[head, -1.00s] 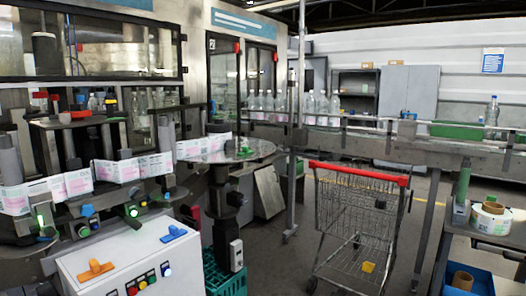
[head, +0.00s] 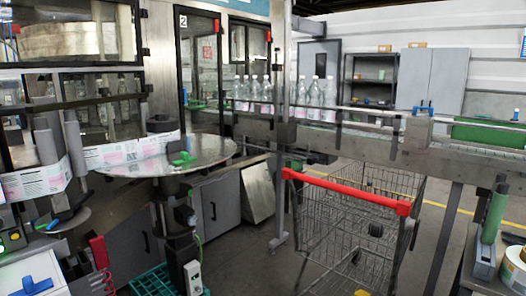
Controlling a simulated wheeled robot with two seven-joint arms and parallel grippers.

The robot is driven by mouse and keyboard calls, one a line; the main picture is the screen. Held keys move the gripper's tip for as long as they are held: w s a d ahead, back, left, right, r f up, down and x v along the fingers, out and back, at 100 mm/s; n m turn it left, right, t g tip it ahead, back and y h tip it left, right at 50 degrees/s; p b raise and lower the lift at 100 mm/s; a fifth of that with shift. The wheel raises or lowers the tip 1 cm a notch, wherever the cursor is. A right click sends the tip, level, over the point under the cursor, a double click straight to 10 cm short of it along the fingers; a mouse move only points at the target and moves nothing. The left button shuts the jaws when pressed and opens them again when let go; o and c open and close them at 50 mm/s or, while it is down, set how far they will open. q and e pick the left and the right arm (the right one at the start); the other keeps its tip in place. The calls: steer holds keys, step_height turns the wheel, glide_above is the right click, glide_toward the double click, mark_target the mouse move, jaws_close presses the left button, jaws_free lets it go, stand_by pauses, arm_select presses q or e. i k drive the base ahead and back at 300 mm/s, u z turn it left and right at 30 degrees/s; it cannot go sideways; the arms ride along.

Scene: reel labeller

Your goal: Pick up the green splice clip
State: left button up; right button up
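A small green clip (head: 183,159), which looks like the green splice clip, lies on the round steel table (head: 130,166) left of the middle in the head view. A similar blue clip (head: 36,287) lies on the white box at the lower left corner. Neither of my grippers is in view.
A teal crate (head: 150,280) is on the floor below the table. Open floor shows between the table and the cart.

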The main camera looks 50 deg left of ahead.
mark_target(184, 156)
steer(key=u, duration=0.45)
steer(key=i, duration=1.3)
steer(key=u, duration=1.1)
